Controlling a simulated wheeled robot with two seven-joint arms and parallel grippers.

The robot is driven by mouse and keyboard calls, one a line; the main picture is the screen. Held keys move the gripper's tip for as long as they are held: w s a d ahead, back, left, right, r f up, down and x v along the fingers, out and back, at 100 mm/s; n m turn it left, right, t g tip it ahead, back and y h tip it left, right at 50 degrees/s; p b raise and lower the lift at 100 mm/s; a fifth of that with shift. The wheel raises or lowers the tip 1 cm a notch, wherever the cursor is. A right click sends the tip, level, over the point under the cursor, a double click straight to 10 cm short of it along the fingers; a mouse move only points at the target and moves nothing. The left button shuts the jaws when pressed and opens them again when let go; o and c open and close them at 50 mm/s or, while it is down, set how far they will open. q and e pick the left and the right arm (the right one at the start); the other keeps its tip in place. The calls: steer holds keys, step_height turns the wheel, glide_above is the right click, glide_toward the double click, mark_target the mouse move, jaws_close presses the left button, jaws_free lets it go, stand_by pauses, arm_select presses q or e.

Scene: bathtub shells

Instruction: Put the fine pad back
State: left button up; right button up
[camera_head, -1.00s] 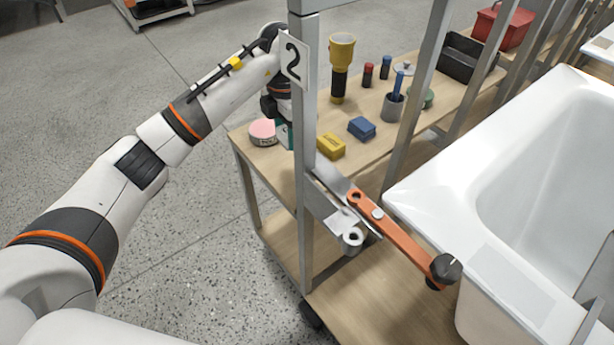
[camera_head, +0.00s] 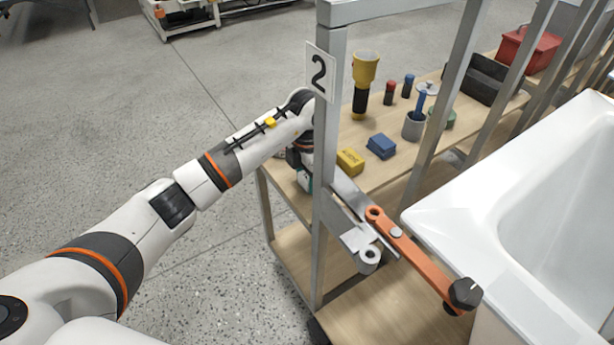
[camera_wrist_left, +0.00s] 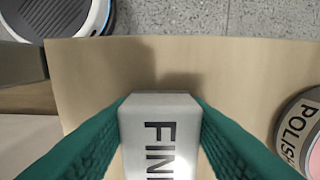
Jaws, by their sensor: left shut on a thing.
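The fine pad is a pale grey block (camera_wrist_left: 158,140) with dark letters "FIN" showing in the left wrist view. My left gripper (camera_wrist_left: 160,108) is shut on it, with a teal finger on each side. A shadow falls on the wooden top (camera_wrist_left: 85,75) beside the pad; I cannot tell if the pad touches the wood. In the head view my left gripper (camera_head: 305,180) is at the near left end of the bench, partly behind the post, and the pad is hidden. A yellow block (camera_head: 350,161) and a blue block (camera_head: 381,146) lie on the bench to its right.
A polish tin (camera_wrist_left: 300,135) stands right of the pad in the wrist view. A metal post with a "2" sign (camera_head: 319,73) stands in front of the gripper. An orange lever (camera_head: 420,262) sticks out near a white bathtub (camera_head: 440,215). A yellow-black tool (camera_head: 362,85) stands farther back.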

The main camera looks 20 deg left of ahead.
mark_target(307, 176)
arm_select(q)
steer(key=shift+f, duration=0.15)
steer(key=o, duration=1)
arm_select(e)
steer(key=shift+w+r, duration=0.15)
steer(key=shift+r, duration=0.05)
arm_select(q)
step_height(307, 176, up, 12)
steer(key=shift+p, duration=0.45)
arm_select(e)
steer(key=s+f, duration=0.2)
steer(key=f, duration=0.1)
steer(key=shift+s+d, duration=0.15)
